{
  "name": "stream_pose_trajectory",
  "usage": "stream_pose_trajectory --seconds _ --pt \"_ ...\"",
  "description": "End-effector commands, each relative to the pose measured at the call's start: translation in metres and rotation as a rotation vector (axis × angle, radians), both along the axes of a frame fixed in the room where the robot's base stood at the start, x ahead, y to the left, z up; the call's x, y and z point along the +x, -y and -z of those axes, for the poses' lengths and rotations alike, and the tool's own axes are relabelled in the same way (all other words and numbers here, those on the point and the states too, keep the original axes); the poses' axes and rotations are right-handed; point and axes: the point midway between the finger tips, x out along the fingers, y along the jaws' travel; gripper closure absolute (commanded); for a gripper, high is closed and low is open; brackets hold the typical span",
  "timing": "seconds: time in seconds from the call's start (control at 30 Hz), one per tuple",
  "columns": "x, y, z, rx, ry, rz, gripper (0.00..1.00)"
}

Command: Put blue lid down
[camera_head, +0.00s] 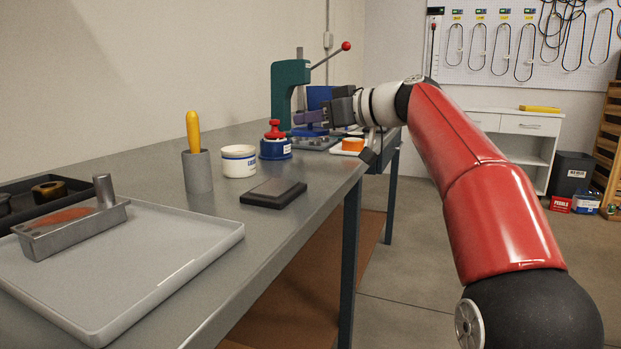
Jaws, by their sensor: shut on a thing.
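My gripper (318,117) is at the far part of the bench, in front of the teal press, with its fingers pointing left. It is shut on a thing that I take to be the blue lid. Blue surfaces show behind and below the fingers, and I cannot tell clearly which of them belong to the lid. The contact at the fingertips is small and partly hidden by the gripper's dark body. I cannot tell whether the lid touches anything below.
The teal press (290,90) with its red-knobbed lever stands behind. A blue pot with a red knob (275,146), a white cup (239,161), a yellow-handled tool (194,132) in a grey holder and a dark block (273,193) stand nearer. An orange-topped item (352,144) lies near the bench edge.

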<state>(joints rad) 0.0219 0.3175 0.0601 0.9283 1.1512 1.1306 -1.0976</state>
Motion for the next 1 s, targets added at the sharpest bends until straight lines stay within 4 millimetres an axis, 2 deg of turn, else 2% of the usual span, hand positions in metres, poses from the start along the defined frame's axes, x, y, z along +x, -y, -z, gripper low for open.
stream_pose_trajectory --seconds 0.03,0.1,0.33,0.53,0.63,0.93,0.97,1.0 --pt "0.0 0.0 0.018 -0.001 -0.003 0.0 1.0" --pt "-0.001 0.0 0.03 0.0 -0.002 0.0 1.0" --pt "0.0 0.0 0.049 0.0 0.0 0.001 1.0" --pt "0.0 0.0 0.078 0.0 -0.002 0.0 1.0" --pt "0.0 0.0 0.084 -0.001 0.0 0.001 1.0" --pt "0.0 0.0 0.085 -0.001 0.001 0.001 1.0" --pt "0.0 0.0 0.084 -0.001 0.001 0.001 0.79" --pt "0.0 0.0 0.084 -0.001 0.001 0.001 0.74"
